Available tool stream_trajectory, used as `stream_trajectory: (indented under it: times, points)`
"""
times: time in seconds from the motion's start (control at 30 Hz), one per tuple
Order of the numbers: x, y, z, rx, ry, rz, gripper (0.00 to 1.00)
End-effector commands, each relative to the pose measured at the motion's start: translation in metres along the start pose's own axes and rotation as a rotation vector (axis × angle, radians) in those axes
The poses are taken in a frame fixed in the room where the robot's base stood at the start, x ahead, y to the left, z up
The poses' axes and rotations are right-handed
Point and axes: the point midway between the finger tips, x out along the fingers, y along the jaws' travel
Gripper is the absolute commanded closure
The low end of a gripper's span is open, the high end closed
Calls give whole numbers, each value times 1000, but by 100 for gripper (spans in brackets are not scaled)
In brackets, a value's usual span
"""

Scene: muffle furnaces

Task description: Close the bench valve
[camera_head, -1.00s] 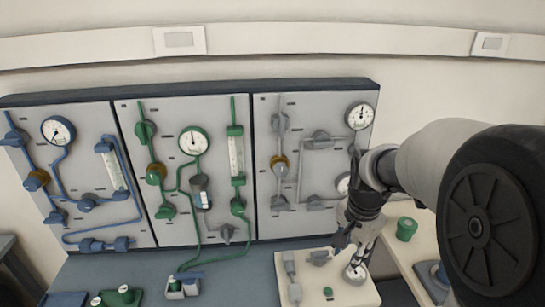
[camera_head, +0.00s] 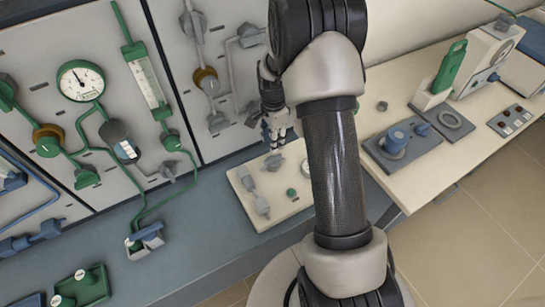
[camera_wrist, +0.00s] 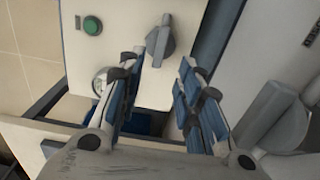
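The bench valve, a grey valve with a bar-shaped handle (camera_wrist: 158,42), is mounted on a cream plate (camera_wrist: 135,88). The handle lies beyond the fingertips, roughly in line with the gap, and no contact shows. A green button (camera_wrist: 92,25) and a small round gauge (camera_wrist: 100,80) share the plate.
Panels (camera_head: 225,100) with pipes, gauges and valves stand behind the bench. A cream table (camera_head: 460,160) to the right carries a blue-knobbed device (camera_head: 396,140). Bare blue-grey bench (camera_head: 205,215) lies left of the plate.

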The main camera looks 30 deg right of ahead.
Motion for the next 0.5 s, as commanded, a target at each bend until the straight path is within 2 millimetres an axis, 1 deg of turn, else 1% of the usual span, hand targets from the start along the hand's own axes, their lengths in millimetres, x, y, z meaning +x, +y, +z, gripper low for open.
stream_trajectory:
  times: [0.03,0.2,0.3,0.4,0.5]
  points:
    - [15,1,0,0,-1,3,68]
    - [51,1,0,-1,-1,3,68]
    - [68,1,0,-1,-1,2,68]
    - [80,0,0,-1,0,0,68]
    - [88,0,0,-1,0,0,68]
